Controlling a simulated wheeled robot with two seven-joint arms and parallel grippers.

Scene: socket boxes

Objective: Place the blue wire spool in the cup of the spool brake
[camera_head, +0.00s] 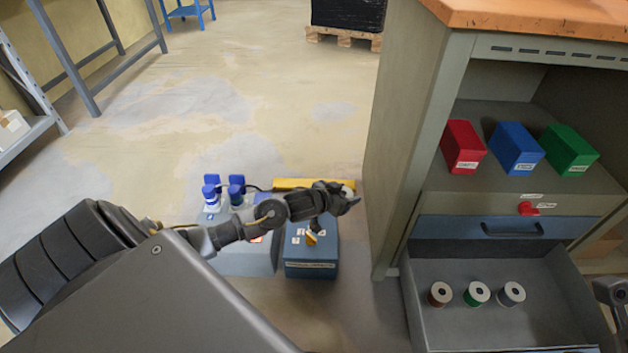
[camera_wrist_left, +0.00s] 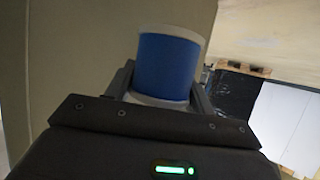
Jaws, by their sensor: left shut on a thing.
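The blue wire spool (camera_wrist_left: 166,68) has a blue winding between white flanges and fills the top middle of the left wrist view. My left gripper (camera_head: 345,198) is shut on it, with a finger on each side in the wrist view. In the head view the gripper is above the blue box on the floor, and I cannot make the spool out there. I cannot pick out the spool brake or its cup for certain. A dark part at the right edge (camera_head: 609,291) looks like my right gripper, cut off by the frame.
A blue box (camera_head: 311,268) with a yellow knob stands beside a grey-blue unit (camera_head: 250,262) with blue-capped parts. An open drawer (camera_head: 450,335) holds brown, green and grey spools. Red, blue and green boxes (camera_head: 515,148) stand on the cabinet shelf. The cabinet side (camera_head: 395,150) is close by.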

